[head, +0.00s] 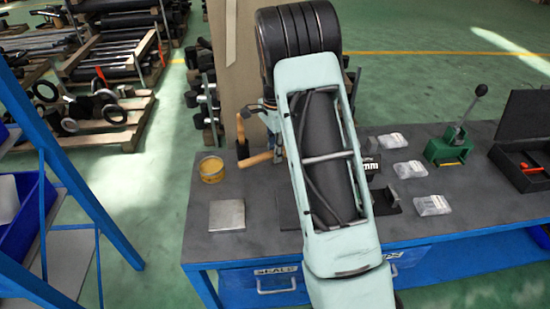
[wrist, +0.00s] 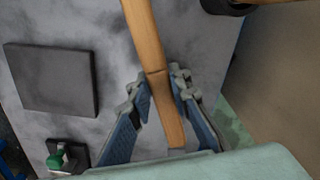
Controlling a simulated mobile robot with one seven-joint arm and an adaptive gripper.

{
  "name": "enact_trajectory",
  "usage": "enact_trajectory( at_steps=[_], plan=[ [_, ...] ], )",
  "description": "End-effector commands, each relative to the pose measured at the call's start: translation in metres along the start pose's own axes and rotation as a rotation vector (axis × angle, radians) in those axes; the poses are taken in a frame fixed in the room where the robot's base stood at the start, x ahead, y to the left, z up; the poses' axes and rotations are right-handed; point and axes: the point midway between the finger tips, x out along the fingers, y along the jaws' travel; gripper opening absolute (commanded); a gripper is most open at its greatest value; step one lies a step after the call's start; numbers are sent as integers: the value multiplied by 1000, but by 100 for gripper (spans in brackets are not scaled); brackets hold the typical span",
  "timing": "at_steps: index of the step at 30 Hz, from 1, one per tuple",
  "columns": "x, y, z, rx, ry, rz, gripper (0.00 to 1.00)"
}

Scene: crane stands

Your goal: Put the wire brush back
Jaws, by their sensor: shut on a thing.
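My gripper (wrist: 159,88) is shut on a wooden handle, which I take to be the wire brush (wrist: 146,38). The handle runs from the top edge of the wrist view down between the fingers, and its lower end shows below them. The bristle end is out of the wrist view. A wooden handle (head: 259,158) sticks out left from behind my arm, above the bench. A second wooden grip (head: 241,127) stands upright just above it, next to a dark part.
The dark workbench (head: 208,242) bears a grey square plate (head: 227,215), a jar of yellow stuff (head: 211,169), several clear packets (head: 432,205), a green lever press (head: 450,145) and an open black case (head: 520,165). A tall tan board (head: 231,75) stands at the back.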

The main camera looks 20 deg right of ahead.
Motion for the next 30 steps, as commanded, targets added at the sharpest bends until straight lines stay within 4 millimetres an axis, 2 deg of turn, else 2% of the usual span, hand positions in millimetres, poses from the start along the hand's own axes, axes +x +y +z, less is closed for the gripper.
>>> enact_trajectory(
  at_steps=[3,9,21,22,26,30],
  plan=[
    [6,-4,-3,0,0,1,0],
    [34,-4,-3,0,-1,1,0],
    [41,-4,-3,0,0,0,0],
    [40,-4,-3,0,0,0,21],
    [40,-4,-3,0,0,0,35],
    [40,-4,-3,0,0,0,35]
  ],
)
